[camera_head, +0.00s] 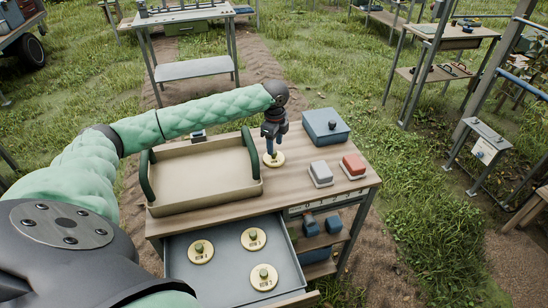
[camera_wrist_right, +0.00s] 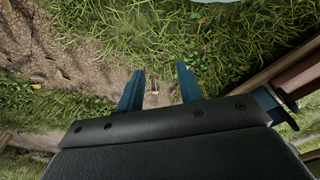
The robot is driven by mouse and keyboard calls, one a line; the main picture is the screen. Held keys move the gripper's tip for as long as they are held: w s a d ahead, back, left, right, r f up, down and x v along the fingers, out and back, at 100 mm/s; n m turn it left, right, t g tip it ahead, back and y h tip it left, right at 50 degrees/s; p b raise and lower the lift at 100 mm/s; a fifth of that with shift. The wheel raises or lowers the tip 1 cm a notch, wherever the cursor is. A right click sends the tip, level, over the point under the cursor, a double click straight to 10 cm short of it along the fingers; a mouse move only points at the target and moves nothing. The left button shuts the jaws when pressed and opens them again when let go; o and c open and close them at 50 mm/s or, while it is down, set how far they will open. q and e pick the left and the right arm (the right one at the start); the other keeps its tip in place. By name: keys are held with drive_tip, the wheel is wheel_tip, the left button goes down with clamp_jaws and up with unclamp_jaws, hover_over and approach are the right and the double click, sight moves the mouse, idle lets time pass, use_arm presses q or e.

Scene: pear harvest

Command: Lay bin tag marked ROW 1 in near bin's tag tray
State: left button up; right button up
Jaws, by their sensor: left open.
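My left gripper (camera_head: 273,143) points straight down over the bench top, with its jaws open at a round cream tag (camera_head: 277,161). The tag lies on the wood just right of a shallow beige tray (camera_head: 205,207) with green handles. The fingers hide the tag's knob, and its marking is too small to read surely. Three similar round tags, (camera_head: 201,252), (camera_head: 253,239) and (camera_head: 264,277), lie in the open grey drawer (camera_head: 180,285); their ROW numbers are hard to read. My right gripper (camera_wrist_right: 159,88) is open and empty over dirt and grass.
On the bench (camera_head: 300,200) stand a blue box (camera_head: 326,127), a grey-white block (camera_head: 320,174) and a red-white block (camera_head: 353,167). The beige tray's floor is empty. Other benches stand behind and at right. My left arm crosses above the tray.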

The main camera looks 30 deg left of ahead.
sight(274, 156)
use_arm(q)
drive_tip(key=f, duration=0.1)
drive_tip(key=f+p, duration=0.1)
drive_tip(key=shift+a+f, duration=0.25)
drive_tip(key=shift+f, duration=0.75)
use_arm(e)
drive_tip(key=shift+s+d+f, duration=0.1)
drive_tip(key=shift+d+f, duration=0.05)
drive_tip(key=shift+f, duration=0.6)
drive_tip(key=shift+s+d+f, duration=0.1)
drive_tip(key=shift+d+f, duration=0.05)
drive_tip(key=shift+f, duration=0.65)
drive_tip(key=shift+s+d+f, duration=0.1)
drive_tip(key=shift+d+f, duration=0.05)
drive_tip(key=shift+f, duration=0.6)
use_arm(q)
clamp_jaws()
